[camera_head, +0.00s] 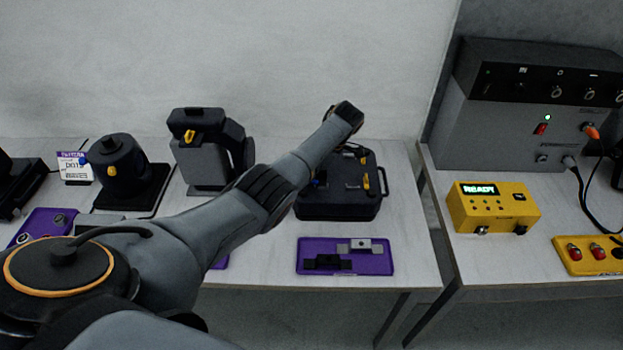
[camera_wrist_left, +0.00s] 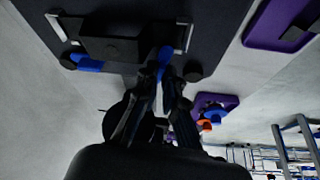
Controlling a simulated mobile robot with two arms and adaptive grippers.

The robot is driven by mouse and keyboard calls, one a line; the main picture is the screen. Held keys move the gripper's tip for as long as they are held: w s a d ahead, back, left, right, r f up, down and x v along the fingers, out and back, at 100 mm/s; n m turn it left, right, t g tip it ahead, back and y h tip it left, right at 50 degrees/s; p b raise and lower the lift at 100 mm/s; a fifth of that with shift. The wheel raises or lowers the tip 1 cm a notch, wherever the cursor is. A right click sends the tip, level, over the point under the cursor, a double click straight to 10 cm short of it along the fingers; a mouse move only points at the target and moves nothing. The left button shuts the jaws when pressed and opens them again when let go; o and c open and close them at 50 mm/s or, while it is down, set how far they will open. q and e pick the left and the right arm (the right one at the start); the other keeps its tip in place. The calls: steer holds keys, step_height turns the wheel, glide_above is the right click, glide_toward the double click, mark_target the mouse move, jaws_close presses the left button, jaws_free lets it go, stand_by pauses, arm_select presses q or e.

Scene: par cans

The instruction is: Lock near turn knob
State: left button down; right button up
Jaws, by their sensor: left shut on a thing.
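In the left wrist view, a blue turn knob (camera_wrist_left: 165,57) stands at the edge of a dark fixture (camera_wrist_left: 105,22). My left gripper (camera_wrist_left: 168,75) is shut on this knob, with one finger on each side. A second blue piece (camera_wrist_left: 87,64) lies further left on the fixture. In the head view, the gripper is hidden behind my left arm, which reaches over the table towards a black unit (camera_head: 340,208) with a yellow part (camera_head: 366,182) and a small blue part by the arm. I cannot tell the knob's angle. My right gripper is not in view.
A purple tray (camera_head: 345,266) with small metal pieces lies in front of the black unit. A yellow "READY" box (camera_head: 493,210) sits on the right table.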

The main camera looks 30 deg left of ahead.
arm_select(q)
steer(key=shift+w+f+n+g+b, duration=0.1)
steer(key=shift+n+g+b, duration=0.3)
steer(key=shift+n+b, duration=0.8)
steer(key=shift+a+b, duration=0.1)
steer(key=shift+b, duration=0.3)
steer(key=shift+n, duration=0.3)
steer(key=c, duration=1.5)
jaws_free()
steer(key=shift+o, duration=0.2)
steer(key=v, duration=1.2)
steer(key=shift+a+r, duration=0.25)
steer(key=shift+w, duration=0.15)
